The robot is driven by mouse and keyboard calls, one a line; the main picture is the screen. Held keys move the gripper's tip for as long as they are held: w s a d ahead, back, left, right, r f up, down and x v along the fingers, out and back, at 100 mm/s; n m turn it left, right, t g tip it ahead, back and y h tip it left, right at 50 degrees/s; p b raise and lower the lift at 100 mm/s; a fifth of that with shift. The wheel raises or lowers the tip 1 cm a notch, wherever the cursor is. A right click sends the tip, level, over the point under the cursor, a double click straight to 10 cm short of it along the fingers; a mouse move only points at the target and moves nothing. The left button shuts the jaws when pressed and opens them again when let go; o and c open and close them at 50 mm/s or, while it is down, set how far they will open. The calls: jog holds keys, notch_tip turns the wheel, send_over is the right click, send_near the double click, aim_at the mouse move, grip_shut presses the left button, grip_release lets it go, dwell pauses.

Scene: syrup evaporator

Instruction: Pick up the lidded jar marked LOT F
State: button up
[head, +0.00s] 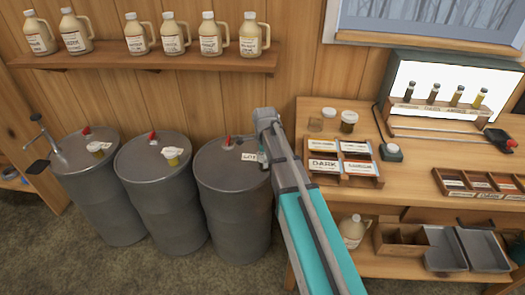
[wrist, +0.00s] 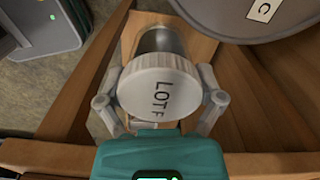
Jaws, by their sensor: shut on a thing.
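The lidded jar (wrist: 160,84) has a round white lid marked LOT F and a shiny, clear-looking body. It fills the middle of the wrist view, lid towards the camera. My gripper (wrist: 160,104) has one finger on each side of the jar and is shut on it. In the head view, my gripper (head: 263,158) is at the end of my arm, beside the right-hand drum's top. The jar cannot be made out there. Whether its base touches anything is unclear.
A grey drum (wrist: 238,12) with a C tag is close to the jar. Three drums, including the right-hand one (head: 232,205), line the wall. The bench (head: 300,118) to the right holds two small jars (head: 348,121) and a label tray (head: 342,181). Jugs fill the wall shelf (head: 150,60).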

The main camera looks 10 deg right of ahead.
jog(key=shift+s+r+p, duration=0.2)
jog(key=shift+s+r, duration=0.1)
jog(key=shift+s, duration=0.4)
jog(key=shift+s+r+p, duration=0.25)
jog(key=shift+s+r, duration=0.05)
jog(key=shift+s, duration=0.35)
jog(key=shift+s+r+p, duration=0.2)
jog(key=shift+s+r, duration=0.1)
jog(key=shift+s, duration=0.4)
jog(key=shift+r, duration=0.1)
